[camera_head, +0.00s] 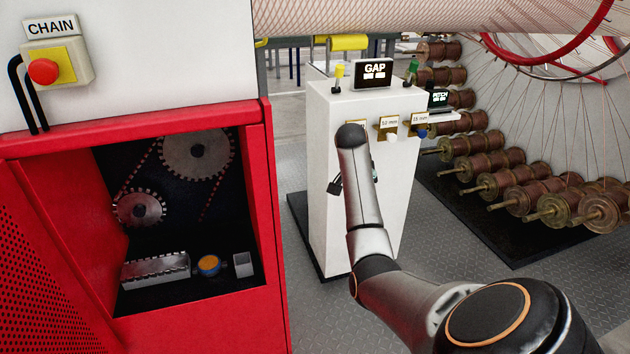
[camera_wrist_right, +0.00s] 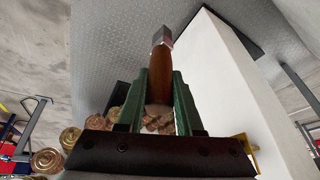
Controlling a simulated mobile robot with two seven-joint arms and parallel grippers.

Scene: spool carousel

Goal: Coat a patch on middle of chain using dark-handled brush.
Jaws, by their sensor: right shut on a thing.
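The chain (camera_head: 143,170) shows as a thin reddish dotted line in the open red cabinet. It runs between a large upper sprocket (camera_head: 196,152) and a smaller lower sprocket (camera_head: 139,208). Another stretch hangs at the right, partly lost in the dark. A brush (camera_wrist_right: 160,75) with a brown wooden handle and a metal ferrule shows in the right wrist view. My right gripper (camera_wrist_right: 160,85), with green fingers, is shut on its handle. In the head view my right arm is in front of the white pedestal, outside the cabinet; its gripper and the brush are hidden. My left gripper is out of view.
On the cabinet floor are a grey toothed block (camera_head: 155,270), a small pot with orange contents (camera_head: 209,264) and a pale open holder (camera_head: 243,264). The red door (camera_head: 60,255) is at the left. A white pedestal (camera_head: 325,180) and several spools (camera_head: 525,190) are at the right.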

